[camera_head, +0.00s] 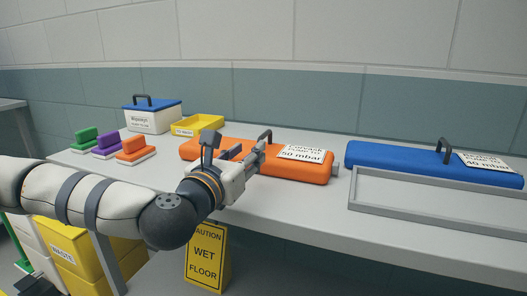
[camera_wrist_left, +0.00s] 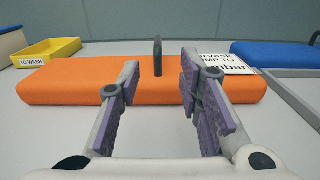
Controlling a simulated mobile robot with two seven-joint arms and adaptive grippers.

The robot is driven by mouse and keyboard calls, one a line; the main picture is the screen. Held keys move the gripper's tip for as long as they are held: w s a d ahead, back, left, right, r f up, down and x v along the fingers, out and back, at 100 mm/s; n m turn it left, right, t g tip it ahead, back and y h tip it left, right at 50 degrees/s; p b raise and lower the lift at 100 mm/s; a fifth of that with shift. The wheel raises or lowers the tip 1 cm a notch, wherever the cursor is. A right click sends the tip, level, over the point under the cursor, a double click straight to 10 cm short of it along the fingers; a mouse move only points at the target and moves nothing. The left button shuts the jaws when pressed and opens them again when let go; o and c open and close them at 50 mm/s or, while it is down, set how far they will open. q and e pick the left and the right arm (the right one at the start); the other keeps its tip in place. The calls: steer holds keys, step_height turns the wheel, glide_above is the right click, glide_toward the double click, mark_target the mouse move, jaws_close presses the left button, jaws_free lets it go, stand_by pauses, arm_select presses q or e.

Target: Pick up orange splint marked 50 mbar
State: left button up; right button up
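The orange splint (camera_head: 300,172), with a white label reading 50 mbar and a dark upright handle, lies on the long light table. It also fills the middle of the left wrist view (camera_wrist_left: 70,82). My left gripper (camera_head: 254,158) is at the splint's near side, pointing at it. In the left wrist view its two fingers (camera_wrist_left: 160,88) are apart, with the handle (camera_wrist_left: 158,55) standing beyond and between them in the picture. Nothing is between the fingers. Contact with the splint cannot be told. My right gripper is not in view.
A blue splint (camera_head: 410,163) marked 40 mbar lies to the right, behind a grey frame (camera_head: 430,201). A blue-lidded box (camera_head: 152,117), yellow tray (camera_head: 197,124) and coloured brushes (camera_head: 134,150) stand left. A wet floor sign (camera_head: 207,256) and yellow bins (camera_head: 77,250) are below.

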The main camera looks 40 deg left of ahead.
mark_target(262, 136)
arm_select(q)
steer(key=x, duration=1.1)
steer(key=shift+w+a+r, duration=0.1)
steer(key=shift+w+a, duration=0.1)
steer(key=shift+a, duration=0.1)
jaws_close()
steer(key=shift+r, duration=0.1)
